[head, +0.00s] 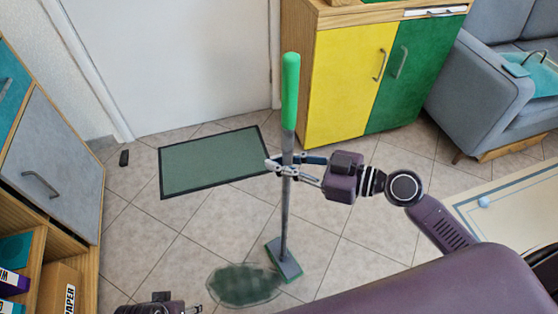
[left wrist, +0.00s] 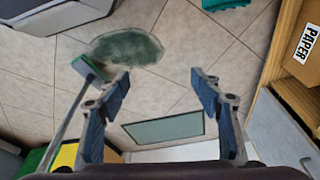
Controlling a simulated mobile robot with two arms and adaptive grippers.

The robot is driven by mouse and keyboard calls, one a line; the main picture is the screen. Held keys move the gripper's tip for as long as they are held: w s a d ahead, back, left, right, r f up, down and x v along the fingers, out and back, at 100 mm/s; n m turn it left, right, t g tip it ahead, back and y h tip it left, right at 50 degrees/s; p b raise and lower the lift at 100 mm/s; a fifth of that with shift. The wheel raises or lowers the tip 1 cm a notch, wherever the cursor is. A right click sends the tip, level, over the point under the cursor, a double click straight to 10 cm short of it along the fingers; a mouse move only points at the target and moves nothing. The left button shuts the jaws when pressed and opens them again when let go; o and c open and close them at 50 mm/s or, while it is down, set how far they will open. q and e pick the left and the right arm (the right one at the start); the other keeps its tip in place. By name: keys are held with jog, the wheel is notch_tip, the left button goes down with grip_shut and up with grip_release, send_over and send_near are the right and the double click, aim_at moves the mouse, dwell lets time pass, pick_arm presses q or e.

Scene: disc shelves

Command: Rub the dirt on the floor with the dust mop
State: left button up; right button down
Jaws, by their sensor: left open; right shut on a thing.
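The dust mop (head: 286,215) stands nearly upright, with a green grip on top, a grey pole and a flat grey-green head on the floor. My right gripper (head: 282,168) is shut around its pole, below the green grip. The dirt (head: 243,285) is a dark green, roughly oval patch on the tiles. The mop head is right at the patch's edge; I cannot tell if they overlap. In the left wrist view the dirt (left wrist: 127,46) and the mop head (left wrist: 90,68) show side by side. My left gripper (left wrist: 160,85) is open and empty; in the head view only part of it shows at the bottom left.
A green mat (head: 213,162) lies before the white door (head: 165,60). A yellow and green cabinet (head: 350,80) and a grey sofa (head: 490,90) stand at the back right. A wooden shelf unit (head: 45,165) stands at left, with a paper box (head: 60,290). Tiles around the dirt are mostly clear.

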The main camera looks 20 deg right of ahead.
pick_arm(q)
jog(key=shift+w+b+v, duration=0.2)
jog(key=shift+b+v, duration=0.05)
jog(key=shift+v, duration=0.55)
jog(key=shift+w+b+v, duration=0.15)
jog(key=shift+b+v, duration=0.05)
jog(key=shift+v, duration=0.65)
jog(key=shift+w+b+v, duration=0.2)
jog(key=shift+b+v, duration=0.05)
jog(key=shift+v, duration=0.55)
pick_arm(e)
jog(key=shift+f, duration=0.5)
pick_arm(q)
jog(key=shift+t, duration=0.3)
jog(key=shift+b+v, duration=0.65)
jog(key=shift+v, duration=1.8)
pick_arm(e)
jog(key=shift+f, duration=0.55)
pick_arm(q)
jog(key=shift+w+d+f+t+b, duration=0.1)
jog(key=shift+w+t+b, duration=0.15)
jog(key=shift+w, duration=0.25)
jog(key=shift+w+d+f+t+b, duration=0.1)
jog(key=shift+w+t+b, duration=0.05)
jog(key=shift+w+b, duration=0.3)
pick_arm(e)
jog(key=shift+f, duration=0.5)
